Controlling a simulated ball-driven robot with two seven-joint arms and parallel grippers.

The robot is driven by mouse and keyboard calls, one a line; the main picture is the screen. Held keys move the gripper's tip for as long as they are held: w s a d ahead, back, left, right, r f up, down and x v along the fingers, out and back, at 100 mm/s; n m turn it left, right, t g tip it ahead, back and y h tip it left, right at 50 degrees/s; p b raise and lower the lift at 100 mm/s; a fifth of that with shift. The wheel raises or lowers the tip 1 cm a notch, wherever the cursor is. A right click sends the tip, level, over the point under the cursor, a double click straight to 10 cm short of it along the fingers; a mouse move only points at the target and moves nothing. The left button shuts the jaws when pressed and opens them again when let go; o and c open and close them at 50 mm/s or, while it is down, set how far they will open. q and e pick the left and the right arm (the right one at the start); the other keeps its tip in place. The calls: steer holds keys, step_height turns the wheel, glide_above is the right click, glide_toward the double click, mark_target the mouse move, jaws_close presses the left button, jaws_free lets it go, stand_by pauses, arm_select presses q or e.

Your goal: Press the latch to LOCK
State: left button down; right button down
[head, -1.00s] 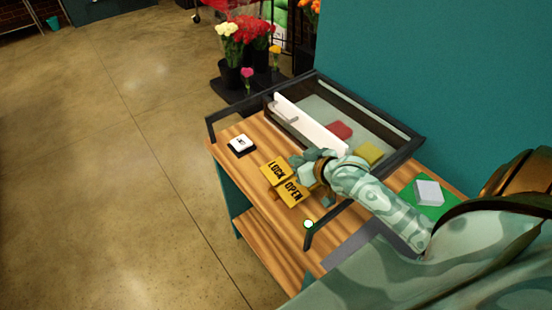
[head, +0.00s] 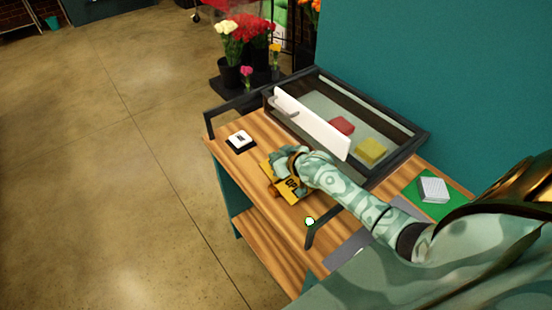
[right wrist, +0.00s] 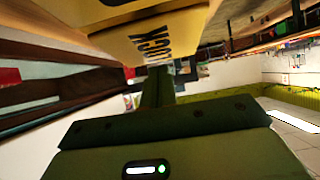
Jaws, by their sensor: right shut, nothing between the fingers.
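The latch (head: 292,190) is a yellow plate on the wooden counter, with part of the OPEN lettering showing in the head view. My right gripper (head: 278,167) is shut and empty, over the LOCK end of the latch, and hides that word. In the right wrist view the LOCK lettering on the latch (right wrist: 152,44) shows close beyond the dark green fingers (right wrist: 158,87). I cannot tell whether the fingers touch the plate or which way it tilts. My left gripper is not in view.
A dark-framed case (head: 400,155) behind the latch holds a red block (head: 341,125) and a yellow block (head: 371,150), with a white panel (head: 318,128) along its front. A white button (head: 240,138) sits left. A white block (head: 433,189) lies on a green mat (head: 412,197).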

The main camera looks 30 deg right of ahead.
stand_by(0.4)
steer(key=shift+w+g+p, duration=0.25)
steer(key=shift+g+p, duration=0.15)
steer(key=shift+p, duration=0.55)
steer(key=shift+w+f+g+p, duration=0.3)
steer(key=shift+g+p, duration=0.4)
steer(key=shift+p, duration=0.2)
steer(key=shift+w+f+g+p, duration=0.1)
steer(key=shift+f+g+p, duration=0.05)
steer(key=shift+g+p, duration=0.15)
steer(key=shift+w+a+f+g+p, duration=0.1)
steer(key=shift+w+f+g+p, duration=0.1)
steer(key=shift+f+g, duration=0.25)
steer(key=shift+w+f+g+p, duration=0.15)
steer(key=shift+f+g, duration=0.15)
steer(key=shift+g, duration=0.15)
steer(key=shift+f, duration=0.45)
steer(key=shift+f, duration=0.1)
